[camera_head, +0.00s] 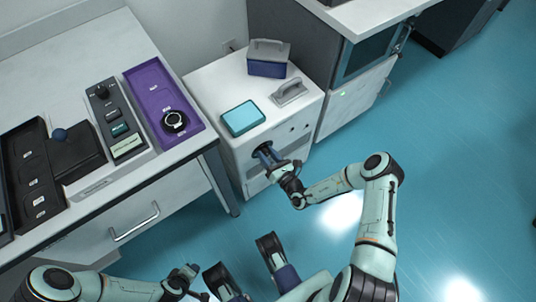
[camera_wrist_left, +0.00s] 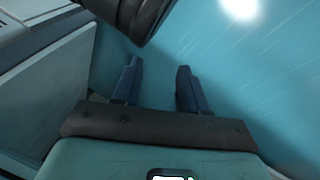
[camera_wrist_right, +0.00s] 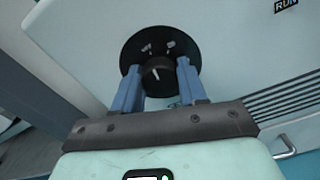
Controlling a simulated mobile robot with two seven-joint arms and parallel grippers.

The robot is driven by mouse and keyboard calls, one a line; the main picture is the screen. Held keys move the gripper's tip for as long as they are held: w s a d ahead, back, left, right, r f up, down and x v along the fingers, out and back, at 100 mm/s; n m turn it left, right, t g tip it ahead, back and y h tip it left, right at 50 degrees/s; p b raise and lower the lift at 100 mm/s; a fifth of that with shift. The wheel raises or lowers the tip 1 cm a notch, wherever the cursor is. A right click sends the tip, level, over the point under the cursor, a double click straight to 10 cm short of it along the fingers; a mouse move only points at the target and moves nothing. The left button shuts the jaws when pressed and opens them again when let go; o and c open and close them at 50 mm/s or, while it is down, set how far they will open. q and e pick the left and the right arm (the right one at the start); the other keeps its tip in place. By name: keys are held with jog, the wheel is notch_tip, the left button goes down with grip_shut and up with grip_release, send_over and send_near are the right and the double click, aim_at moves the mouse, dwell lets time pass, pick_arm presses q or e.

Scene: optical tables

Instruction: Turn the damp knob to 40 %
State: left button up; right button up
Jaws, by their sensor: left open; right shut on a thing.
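The damp knob (camera_wrist_right: 159,76) is a small black knob with a white pointer line. It sits on a round black dial plate (camera_wrist_right: 160,46) on the front of a white cabinet (camera_head: 232,85). In the right wrist view my right gripper (camera_wrist_right: 160,84) has its blue fingers on both sides of the knob and is shut on it. The pointer tilts slightly left of straight up in that view; the dial markings are too small to read. In the head view the gripper hides the knob. My left gripper (camera_wrist_left: 158,80) is open and empty above the floor.
On the cabinet top are a teal box (camera_head: 243,118), a grey handled block (camera_head: 289,93) and a blue-grey handled box (camera_head: 268,62). A table with a purple tray (camera_head: 154,82) stands at the left. The blue floor (camera_head: 440,160) at right is clear.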

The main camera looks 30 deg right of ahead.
jog(key=shift+m, duration=0.4)
jog(key=shift+m+p, duration=0.65)
jog(key=shift+m, duration=0.25)
jog(key=m+p, duration=0.1)
jog(key=m, duration=0.1)
jog(key=shift+m, duration=0.4)
jog(key=m, duration=0.2)
jog(key=shift+f+m+p, duration=0.1)
jog(key=shift+m+p, duration=0.2)
jog(key=m, duration=0.2)
jog(key=shift+m, duration=0.4)
jog(key=m, duration=0.2)
jog(key=shift+f+m, duration=0.1)
jog(key=shift+m, duration=0.2)
pick_arm(q)
jog(key=s+d+r+g+h, duration=0.1)
jog(key=s+d+r, duration=0.1)
jog(key=s+r, duration=0.2)
jog(key=shift+d+r, duration=0.15)
jog(key=shift+d, duration=0.2)
pick_arm(e)
jog(key=m, duration=0.4)
jog(key=shift+m, duration=0.4)
